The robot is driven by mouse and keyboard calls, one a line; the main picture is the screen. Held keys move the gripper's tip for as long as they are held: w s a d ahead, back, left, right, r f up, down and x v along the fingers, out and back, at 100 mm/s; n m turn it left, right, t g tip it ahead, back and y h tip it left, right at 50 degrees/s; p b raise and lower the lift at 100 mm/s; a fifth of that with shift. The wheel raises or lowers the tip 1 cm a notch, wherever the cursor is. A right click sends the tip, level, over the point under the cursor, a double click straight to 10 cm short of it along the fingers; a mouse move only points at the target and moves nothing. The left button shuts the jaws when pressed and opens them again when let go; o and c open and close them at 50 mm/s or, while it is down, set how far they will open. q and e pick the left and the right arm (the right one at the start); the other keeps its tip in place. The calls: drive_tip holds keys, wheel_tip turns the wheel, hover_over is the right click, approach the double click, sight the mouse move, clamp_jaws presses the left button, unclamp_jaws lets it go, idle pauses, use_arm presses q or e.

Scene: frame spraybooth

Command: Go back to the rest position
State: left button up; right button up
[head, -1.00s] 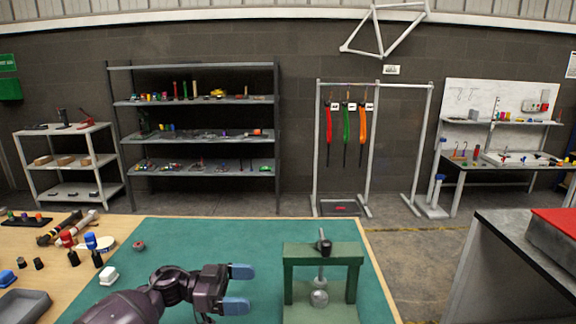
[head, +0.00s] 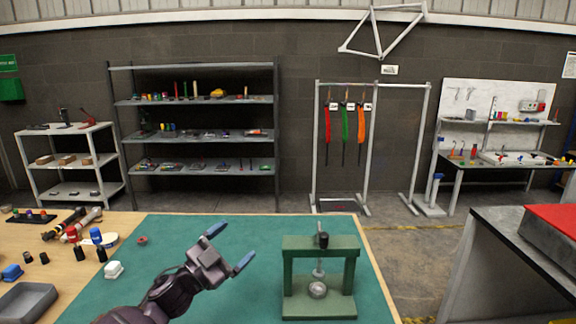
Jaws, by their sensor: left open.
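My left gripper (head: 229,248) shows in the head view above the green mat (head: 190,230) on the table. Its two blue-tipped fingers are spread apart with nothing between them, and they point up and to the right. It is to the left of a green press-like stand (head: 320,246), apart from it in the picture. My right gripper is not in view.
A small red ring (head: 142,240) lies on the mat. A grey cabinet (head: 500,270) stands at right.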

use_arm(q)
drive_tip(key=s+a+f+n+t+y, duration=0.1)
drive_tip(key=s+a+f+n+y, duration=0.45)
drive_tip(key=f, duration=0.25)
drive_tip(key=s+a+f+n+y, duration=0.4)
drive_tip(key=s+f+n+y, duration=0.15)
drive_tip(key=f+y, duration=0.2)
drive_tip(key=s+a+f+n+g+y, duration=0.1)
drive_tip(key=s+a+f+n+g, duration=0.1)
drive_tip(key=s+f, duration=0.4)
drive_tip(key=s+a+f+n+g+y, duration=0.1)
drive_tip(key=s+f, duration=0.6)
drive_tip(key=s, duration=0.9)
drive_tip(key=a+g, duration=0.1)
drive_tip(key=a, duration=0.1)
drive_tip(key=shift+a+f+n, duration=0.3)
drive_tip(key=shift+a+n, duration=0.1)
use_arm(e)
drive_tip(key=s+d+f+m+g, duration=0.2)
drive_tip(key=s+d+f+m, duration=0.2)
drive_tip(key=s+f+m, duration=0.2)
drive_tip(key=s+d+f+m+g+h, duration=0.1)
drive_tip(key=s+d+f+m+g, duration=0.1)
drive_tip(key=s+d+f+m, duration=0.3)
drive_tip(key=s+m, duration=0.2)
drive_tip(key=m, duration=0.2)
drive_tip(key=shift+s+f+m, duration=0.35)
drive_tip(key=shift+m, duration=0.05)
